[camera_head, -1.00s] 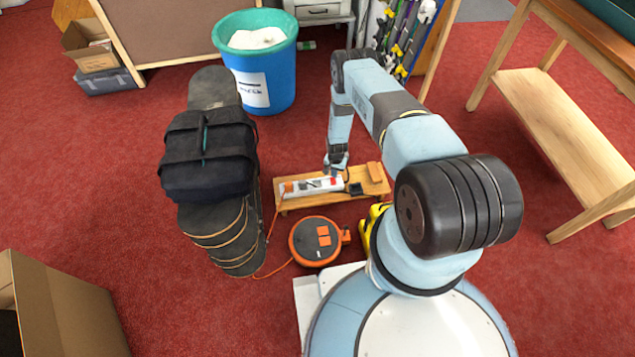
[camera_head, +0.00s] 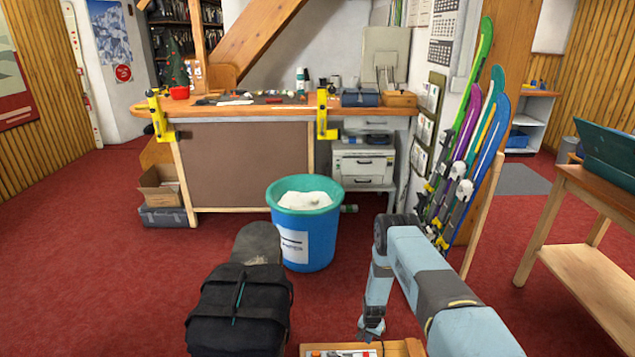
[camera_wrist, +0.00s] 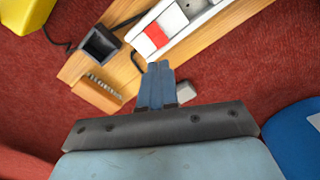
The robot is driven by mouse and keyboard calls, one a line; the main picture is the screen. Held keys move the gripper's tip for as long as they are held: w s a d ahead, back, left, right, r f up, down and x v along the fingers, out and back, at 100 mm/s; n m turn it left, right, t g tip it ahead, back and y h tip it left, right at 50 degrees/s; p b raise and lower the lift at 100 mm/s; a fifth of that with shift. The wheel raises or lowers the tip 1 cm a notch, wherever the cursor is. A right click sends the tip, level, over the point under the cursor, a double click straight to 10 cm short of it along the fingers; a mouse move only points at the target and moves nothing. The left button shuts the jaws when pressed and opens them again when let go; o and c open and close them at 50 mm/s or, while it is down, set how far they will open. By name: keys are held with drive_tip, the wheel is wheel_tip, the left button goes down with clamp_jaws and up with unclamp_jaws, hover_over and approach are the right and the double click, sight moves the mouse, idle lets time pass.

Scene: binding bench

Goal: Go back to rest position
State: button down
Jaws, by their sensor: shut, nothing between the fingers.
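My gripper (camera_wrist: 158,68) is shut and empty in the wrist view, its two blue fingers together. It points at the low wooden bench (camera_wrist: 190,62) that bears a white power strip (camera_wrist: 176,24) with a red switch. A small pale plug-like piece (camera_wrist: 185,92) shows just beside the fingers. In the head view my gripper (camera_head: 367,338) hangs at the bottom edge, over the bench (camera_head: 405,347) and the power strip (camera_head: 340,353), which are mostly cut off. Whether the fingertips touch anything is not clear.
A blue bin (camera_head: 315,245) stands beyond the bench, and a black bag (camera_head: 240,310) lies left of it. Skis (camera_head: 470,150) lean at the right near a wooden table (camera_head: 590,270). A workbench (camera_head: 250,160) stands at the back. Red floor is clear at left.

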drive_tip(key=w+r, duration=0.4)
drive_tip(key=r, duration=0.7)
drive_tip(key=w+r+n+t, duration=0.1)
drive_tip(key=w+r, duration=0.3)
drive_tip(key=r, duration=0.6)
drive_tip(key=w+r, duration=0.3)
drive_tip(key=r, duration=0.8)
drive_tip(key=s+r+n+t, duration=0.1)
drive_tip(key=s+r, duration=0.1)
drive_tip(key=r, duration=1.3)
drive_tip(key=s+r+n, duration=0.1)
drive_tip(key=s+r, duration=0.1)
drive_tip(key=r, duration=1.3)
drive_tip(key=s+r+n+t, duration=0.1)
drive_tip(key=s+r+t, duration=0.1)
drive_tip(key=s+r, duration=1.95)
drive_tip(key=s+r+n, duration=0.1)
drive_tip(key=s+r, duration=0.2)
drive_tip(key=s, duration=0.8)
drive_tip(key=s+r+t, duration=0.1)
drive_tip(key=s+r, duration=0.2)
drive_tip(key=s, duration=0.9)
drive_tip(key=shift+s+d+r+n, duration=0.15)
drive_tip(key=shift+d+r+n, duration=0.15)
drive_tip(key=shift+n, duration=0.1)
